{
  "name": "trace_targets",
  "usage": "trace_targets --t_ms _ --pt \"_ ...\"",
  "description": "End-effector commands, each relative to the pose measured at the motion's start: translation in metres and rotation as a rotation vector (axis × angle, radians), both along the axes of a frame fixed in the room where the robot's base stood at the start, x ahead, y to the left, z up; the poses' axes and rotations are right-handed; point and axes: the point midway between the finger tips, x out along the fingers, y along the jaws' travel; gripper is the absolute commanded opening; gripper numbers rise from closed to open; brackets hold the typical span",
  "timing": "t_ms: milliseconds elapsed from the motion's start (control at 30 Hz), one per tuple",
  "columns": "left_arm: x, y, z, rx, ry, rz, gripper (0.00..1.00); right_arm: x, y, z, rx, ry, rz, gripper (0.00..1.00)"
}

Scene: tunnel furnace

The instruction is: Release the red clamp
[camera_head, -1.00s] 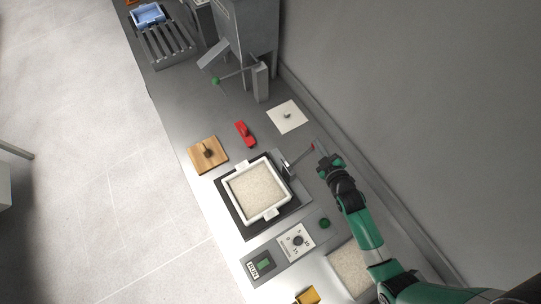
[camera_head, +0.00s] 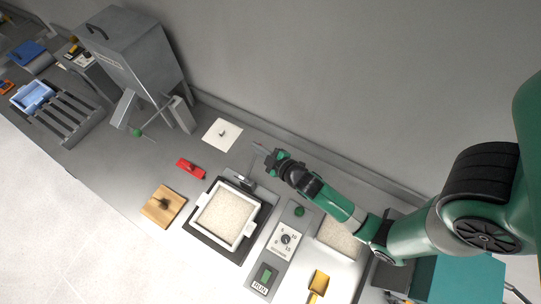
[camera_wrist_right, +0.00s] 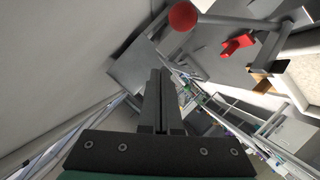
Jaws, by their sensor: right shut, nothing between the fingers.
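The clamp (camera_head: 245,180) is a grey metal lever at the back edge of the dark plate. In the right wrist view its round red knob (camera_wrist_right: 183,16) sits on a grey rod, ahead of the fingers. In the head view the knob is not clear beside my gripper. My right gripper (camera_head: 266,154) is just behind the clamp lever. In the wrist view its dark fingers (camera_wrist_right: 160,76) are together and empty, apart from the knob in the picture. My left gripper is not in view.
A white-framed tray (camera_head: 248,238) of pale grains sits on the dark plate. A red block (camera_head: 190,168), wooden board (camera_head: 149,208) and white square plate (camera_head: 233,135) lie nearby. The control panel (camera_head: 270,258) is in front. The wall (camera_head: 330,90) is close behind my right arm.

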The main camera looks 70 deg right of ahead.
Motion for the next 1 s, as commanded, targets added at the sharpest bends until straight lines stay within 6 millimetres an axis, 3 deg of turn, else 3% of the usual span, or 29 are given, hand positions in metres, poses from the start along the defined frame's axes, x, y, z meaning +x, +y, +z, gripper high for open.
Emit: trace_targets --t_ms 200,400,1000 --pt "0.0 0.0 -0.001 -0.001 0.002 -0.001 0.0 -0.046 0.018 0.017 0.001 0.003 0.0 0.0" --pt "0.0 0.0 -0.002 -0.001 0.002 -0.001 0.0 -0.068 0.026 0.027 0.0 0.0 0.001 0.0" --pt "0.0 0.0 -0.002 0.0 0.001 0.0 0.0 -0.071 0.027 0.03 0.001 -0.001 0.0 0.0"
